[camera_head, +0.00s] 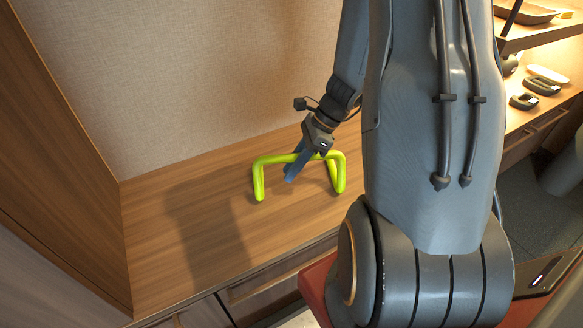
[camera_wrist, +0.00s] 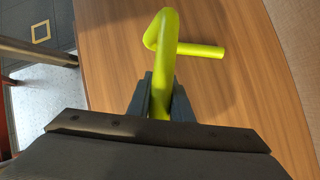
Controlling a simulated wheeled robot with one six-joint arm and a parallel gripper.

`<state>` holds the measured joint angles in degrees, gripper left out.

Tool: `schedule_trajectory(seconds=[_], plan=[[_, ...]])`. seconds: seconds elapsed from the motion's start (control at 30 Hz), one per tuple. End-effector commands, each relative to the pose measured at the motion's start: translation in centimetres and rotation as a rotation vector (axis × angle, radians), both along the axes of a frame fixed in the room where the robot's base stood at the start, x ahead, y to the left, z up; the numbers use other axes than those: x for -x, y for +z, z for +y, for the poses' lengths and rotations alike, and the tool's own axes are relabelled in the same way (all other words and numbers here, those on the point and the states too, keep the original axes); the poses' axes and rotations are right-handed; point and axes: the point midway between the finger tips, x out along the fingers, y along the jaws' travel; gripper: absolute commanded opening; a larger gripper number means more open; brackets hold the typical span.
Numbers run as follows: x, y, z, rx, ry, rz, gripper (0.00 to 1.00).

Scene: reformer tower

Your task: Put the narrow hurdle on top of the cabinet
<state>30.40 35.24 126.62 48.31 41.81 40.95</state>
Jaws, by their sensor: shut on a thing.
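The narrow hurdle (camera_head: 258,181) is a bright yellow-green tube frame at the middle of the wooden cabinet top (camera_head: 180,245) in the head view. Its feet appear at or very close to the wood; I cannot tell whether they touch. My gripper (camera_head: 292,172) reaches down from above and is shut on the hurdle's top bar. In the wrist view the hurdle (camera_wrist: 167,40) runs up from between my dark fingers (camera_wrist: 161,95), over the wood surface. The part of the bar between the fingers is partly hidden.
A wooden side panel (camera_head: 60,150) stands at the left and a beige wall (camera_head: 200,70) behind. A drawer front (camera_head: 270,285) lies below the front edge. At the right is a desk with dark ring-shaped items (camera_head: 523,101) and a shelf with a tray (camera_head: 525,12). The left of the top is clear.

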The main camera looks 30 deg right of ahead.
Motion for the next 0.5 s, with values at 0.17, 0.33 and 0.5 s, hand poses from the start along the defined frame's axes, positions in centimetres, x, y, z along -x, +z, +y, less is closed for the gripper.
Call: schedule_trajectory(seconds=[0.17, 0.33, 0.5], plan=[[0.00, -0.07, 0.00, 0.000, 0.000, 0.000, 0.38], [-0.01, -0.06, 0.01, 0.000, 0.000, 0.000, 0.38], [-0.01, 0.41, -0.07, 0.000, -0.001, -0.001, 0.38]])
